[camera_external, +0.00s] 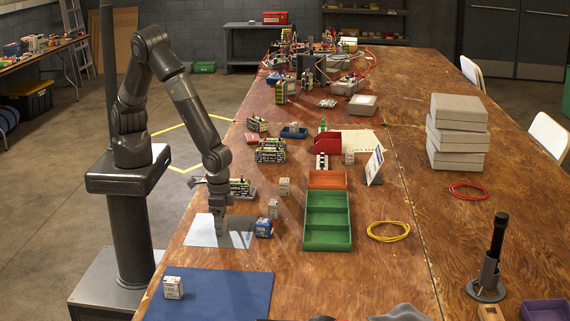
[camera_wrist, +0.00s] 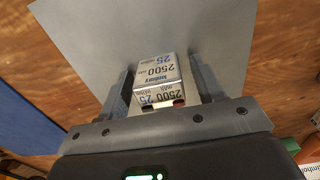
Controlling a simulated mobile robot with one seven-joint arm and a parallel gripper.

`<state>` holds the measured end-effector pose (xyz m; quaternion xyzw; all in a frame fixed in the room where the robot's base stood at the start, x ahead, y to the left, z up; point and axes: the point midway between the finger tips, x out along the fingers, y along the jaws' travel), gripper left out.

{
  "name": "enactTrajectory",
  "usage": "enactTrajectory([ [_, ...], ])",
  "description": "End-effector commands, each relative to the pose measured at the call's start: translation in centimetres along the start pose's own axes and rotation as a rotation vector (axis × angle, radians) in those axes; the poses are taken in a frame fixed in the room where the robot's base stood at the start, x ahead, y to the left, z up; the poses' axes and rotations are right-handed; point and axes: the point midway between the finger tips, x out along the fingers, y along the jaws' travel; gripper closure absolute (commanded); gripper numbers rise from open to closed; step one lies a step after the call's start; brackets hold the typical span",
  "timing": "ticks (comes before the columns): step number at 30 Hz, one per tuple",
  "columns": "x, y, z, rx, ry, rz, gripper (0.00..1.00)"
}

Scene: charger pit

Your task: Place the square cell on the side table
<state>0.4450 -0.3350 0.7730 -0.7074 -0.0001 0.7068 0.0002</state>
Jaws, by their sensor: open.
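A boxy white cell (camera_wrist: 157,72) printed "2500" and "25" sits on a pale grey sheet (camera_wrist: 85,30) in the wrist view. My gripper (camera_wrist: 160,88) is low over it, one finger on each side, with a gap visible beside the cell. In the external view my gripper (camera_external: 220,232) points down at the same sheet (camera_external: 203,234); the cell between the fingers is hidden there. A wooden table (camera_external: 38,58) stands at the far left and a grey bench (camera_external: 258,47) at the back; I cannot tell which is the side table.
A white boxy cell (camera_external: 172,288) stands on a blue mat (camera_external: 235,292) in front. A blue cell (camera_external: 263,228) and a white cell (camera_external: 273,208) stand right of the sheet, near a green tray (camera_external: 328,246).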

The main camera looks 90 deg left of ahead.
Motion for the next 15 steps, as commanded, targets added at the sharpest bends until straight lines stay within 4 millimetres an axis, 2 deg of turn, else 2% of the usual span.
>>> enactTrajectory([
  [8,-0.5,0.1,0.0,0.001,0.001,0.001,0.38],
  [11,-1.5,0.1,0.0,0.000,0.002,0.003,0.38],
  [15,-4.2,0.1,0.0,0.001,0.003,0.005,0.38],
])
